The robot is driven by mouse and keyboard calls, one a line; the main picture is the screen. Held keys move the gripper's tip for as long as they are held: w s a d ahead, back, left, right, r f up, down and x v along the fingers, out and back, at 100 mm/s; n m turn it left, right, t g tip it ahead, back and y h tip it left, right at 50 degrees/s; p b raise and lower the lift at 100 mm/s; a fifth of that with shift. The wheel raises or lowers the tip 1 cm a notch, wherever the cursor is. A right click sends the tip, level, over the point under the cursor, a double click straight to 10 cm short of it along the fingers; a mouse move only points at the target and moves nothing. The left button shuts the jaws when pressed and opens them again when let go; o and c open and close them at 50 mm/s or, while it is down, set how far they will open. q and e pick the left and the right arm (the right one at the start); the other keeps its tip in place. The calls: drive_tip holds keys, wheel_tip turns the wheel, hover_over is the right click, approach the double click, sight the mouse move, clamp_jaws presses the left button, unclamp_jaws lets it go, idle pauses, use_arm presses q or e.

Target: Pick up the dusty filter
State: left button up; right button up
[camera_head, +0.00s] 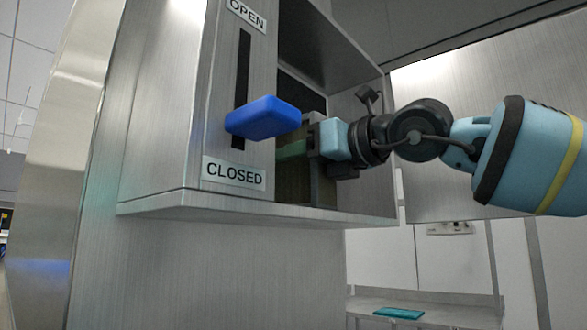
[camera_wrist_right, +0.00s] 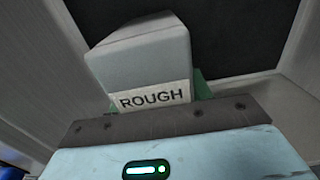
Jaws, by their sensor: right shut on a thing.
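My right gripper (camera_head: 308,150) reaches from the right into the open side of a metal housing (camera_head: 232,212). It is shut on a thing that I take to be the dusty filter. In the right wrist view this is a dull grey block (camera_wrist_right: 140,62) with a label reading ROUGH, directly in front of the gripper's light blue body. A green part (camera_wrist_right: 201,88) shows behind the label, and a green strip (camera_head: 290,150) shows beside the fingers in the head view. The fingertips' contact is hidden. My left gripper is not in view.
A blue handle (camera_head: 263,118) stands out from a vertical slot between the labels OPEN and CLOSED (camera_head: 234,173), nearer CLOSED and close to the gripper's left. The housing's walls surround the opening. A teal flat item (camera_head: 399,313) lies on a lower counter.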

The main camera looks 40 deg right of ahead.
sight(304, 136)
drive_tip(key=shift+r, duration=0.1)
drive_tip(key=r, duration=0.3)
drive_tip(key=shift+s+d+r, duration=0.15)
drive_tip(key=shift+s+r, duration=0.1)
drive_tip(key=shift+r, duration=0.05)
drive_tip(key=s+d+r, duration=0.1)
drive_tip(key=s+d, duration=0.7)
drive_tip(key=s, duration=0.5)
drive_tip(key=shift+d+b, duration=0.3)
drive_tip(key=shift+b, duration=0.05)
